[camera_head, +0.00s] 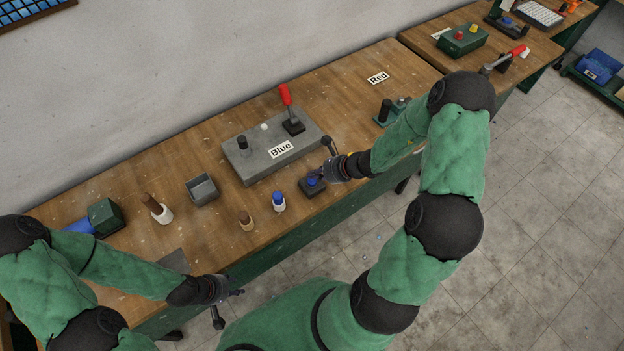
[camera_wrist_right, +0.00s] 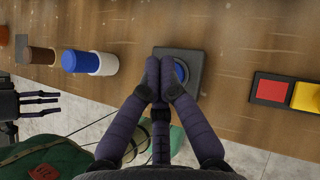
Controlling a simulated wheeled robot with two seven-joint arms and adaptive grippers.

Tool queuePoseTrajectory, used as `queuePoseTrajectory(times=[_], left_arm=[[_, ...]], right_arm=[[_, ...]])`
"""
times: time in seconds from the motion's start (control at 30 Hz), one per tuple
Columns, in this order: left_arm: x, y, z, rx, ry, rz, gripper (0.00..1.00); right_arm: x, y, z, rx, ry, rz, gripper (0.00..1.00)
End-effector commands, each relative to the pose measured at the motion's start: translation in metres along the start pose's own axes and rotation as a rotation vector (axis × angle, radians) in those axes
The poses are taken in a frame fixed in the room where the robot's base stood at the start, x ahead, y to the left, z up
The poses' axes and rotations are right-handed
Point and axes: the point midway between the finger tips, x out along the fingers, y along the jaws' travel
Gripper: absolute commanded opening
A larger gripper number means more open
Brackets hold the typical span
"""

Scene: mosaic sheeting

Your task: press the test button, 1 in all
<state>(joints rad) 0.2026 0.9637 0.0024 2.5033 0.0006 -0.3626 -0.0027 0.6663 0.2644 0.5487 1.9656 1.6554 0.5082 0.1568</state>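The test button is a blue round cap on a small black base (camera_head: 312,187) near the front edge of the table. In the right wrist view the blue cap (camera_wrist_right: 181,72) shows only partly, beside my fingers. My right gripper (camera_head: 322,174) is directly at the button; in its wrist view the fingertips (camera_wrist_right: 156,72) are together, empty, and cover part of the cap and base. I cannot tell whether they touch the cap. My left gripper (camera_head: 238,293) is low, in front of the table edge; its fingers (camera_wrist_right: 42,103) show apart and empty in the right wrist view.
Left of the button stand a blue-topped white cylinder (camera_head: 279,202) and a brown-topped one (camera_head: 246,220). A grey lever box (camera_head: 250,170) labelled Blue is behind. A dark plate with red and yellow squares (camera_wrist_right: 289,93) lies right of the button. The table front (camera_head: 215,245) has some bare wood.

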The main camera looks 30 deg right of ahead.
Motion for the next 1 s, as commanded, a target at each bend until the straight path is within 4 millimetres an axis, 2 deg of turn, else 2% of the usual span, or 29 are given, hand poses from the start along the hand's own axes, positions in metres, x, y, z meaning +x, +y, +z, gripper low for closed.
queuePoseTrajectory(times=[1.0], left_arm=[[0.010, -0.003, 0.000, 0.000, 0.000, 0.000, 0.40]], right_arm=[[0.006, 0.000, -0.006, 0.000, 0.000, 0.000, 0.00]])
